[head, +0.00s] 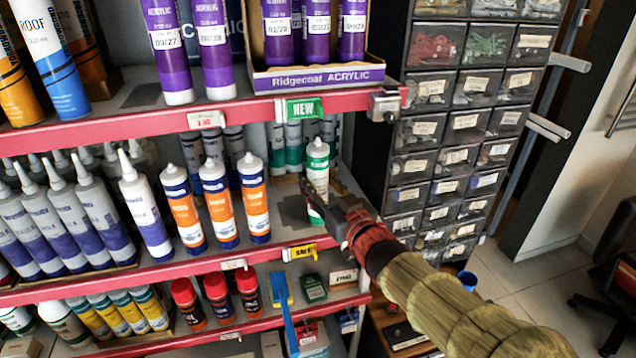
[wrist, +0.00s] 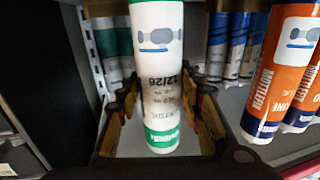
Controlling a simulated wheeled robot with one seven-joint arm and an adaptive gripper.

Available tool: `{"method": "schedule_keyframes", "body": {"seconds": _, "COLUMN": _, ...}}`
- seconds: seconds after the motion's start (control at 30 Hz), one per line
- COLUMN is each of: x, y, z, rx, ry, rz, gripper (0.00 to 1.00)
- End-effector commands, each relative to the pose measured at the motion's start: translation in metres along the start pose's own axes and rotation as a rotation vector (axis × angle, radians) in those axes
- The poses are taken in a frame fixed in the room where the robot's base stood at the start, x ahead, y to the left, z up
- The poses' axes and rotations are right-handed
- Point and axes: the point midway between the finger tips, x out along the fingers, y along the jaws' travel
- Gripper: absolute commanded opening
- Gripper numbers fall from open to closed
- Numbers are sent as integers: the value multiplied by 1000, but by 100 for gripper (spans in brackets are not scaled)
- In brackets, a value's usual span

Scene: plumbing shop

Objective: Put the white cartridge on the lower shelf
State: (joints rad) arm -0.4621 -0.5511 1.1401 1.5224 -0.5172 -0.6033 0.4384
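The white cartridge (head: 318,170) with green bands and a white nozzle stands upright at the right end of the middle shelf (head: 150,272). My gripper (head: 322,212) reaches in from the right at its lower body. In the wrist view the cartridge (wrist: 158,75) is between the two fingers (wrist: 163,115), with gaps visible beside it, so the gripper looks open around it. In the head view the gripper hides part of the cartridge's base. The lower shelf (head: 262,325) is below, with a red front edge.
Orange-and-white cartridges (head: 217,203) stand left of the white one; green-banded ones (head: 293,145) stand behind. The lower shelf holds red-capped cartridges (head: 216,292), a blue tool (head: 284,310) and small boxes (head: 313,288). Drawer cabinets (head: 440,150) are to the right. The upper shelf (head: 240,108) overhangs.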

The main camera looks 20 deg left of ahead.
Motion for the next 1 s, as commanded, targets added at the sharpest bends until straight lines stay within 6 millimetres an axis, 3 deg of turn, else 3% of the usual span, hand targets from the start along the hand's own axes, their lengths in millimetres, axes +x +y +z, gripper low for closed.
{"method": "schedule_keyframes", "body": {"seconds": 0.27, "x": 0, "y": 0, "z": -1, "rx": 0, "ry": 1, "rz": 0, "gripper": 54}}
{"method": "schedule_keyframes", "body": {"seconds": 0.67, "x": -1, "y": 0, "z": -6, "rx": 0, "ry": 1, "rz": 0, "gripper": 54}}
{"method": "schedule_keyframes", "body": {"seconds": 1.0, "x": -64, "y": 0, "z": -6, "rx": -1, "ry": 1, "rz": 2, "gripper": 54}}
